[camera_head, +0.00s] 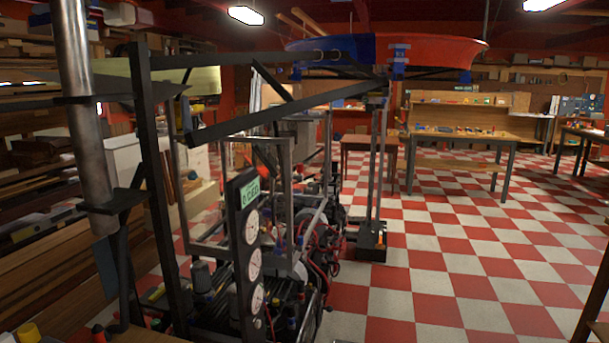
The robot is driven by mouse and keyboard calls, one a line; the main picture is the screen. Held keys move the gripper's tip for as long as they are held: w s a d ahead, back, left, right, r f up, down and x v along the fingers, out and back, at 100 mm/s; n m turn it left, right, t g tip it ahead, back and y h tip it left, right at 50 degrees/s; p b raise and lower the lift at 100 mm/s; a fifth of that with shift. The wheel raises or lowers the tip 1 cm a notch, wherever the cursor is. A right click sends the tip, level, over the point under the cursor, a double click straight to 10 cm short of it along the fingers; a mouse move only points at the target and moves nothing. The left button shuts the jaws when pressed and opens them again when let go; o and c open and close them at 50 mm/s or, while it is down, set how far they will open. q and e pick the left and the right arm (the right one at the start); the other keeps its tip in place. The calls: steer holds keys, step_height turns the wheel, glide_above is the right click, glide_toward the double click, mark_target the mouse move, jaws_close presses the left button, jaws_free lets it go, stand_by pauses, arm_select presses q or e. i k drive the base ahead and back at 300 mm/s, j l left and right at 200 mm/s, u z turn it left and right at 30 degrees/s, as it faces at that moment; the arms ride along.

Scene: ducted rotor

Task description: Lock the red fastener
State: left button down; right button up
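I cannot make out the red fastener for certain. A small red knob (98,333) shows at the bottom left edge, and a small orange-red piece (380,238) sits on the dark foot of an upright post; both are too small to identify. The large red and blue ring (430,52) of the rotor duct rests high on the dark metal frame (290,113), with blue clamps (399,52) along its edge. Neither of my grippers shows in this view.
A machine with engine parts and hoses (285,255) fills the middle left, with a gauge panel (250,235) in front. Shelves of boards (40,225) stand at left. Wooden workbenches (460,163) stand behind. The red and white checkered floor (470,250) is open at right.

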mark_target(299, 166)
steer(key=i+l+u, duration=0.2)
steer(key=i+l, duration=0.15)
steer(key=i, duration=0.25)
steer(key=i+l+u, duration=0.15)
steer(key=i+l, duration=0.3)
steer(key=i, duration=0.15)
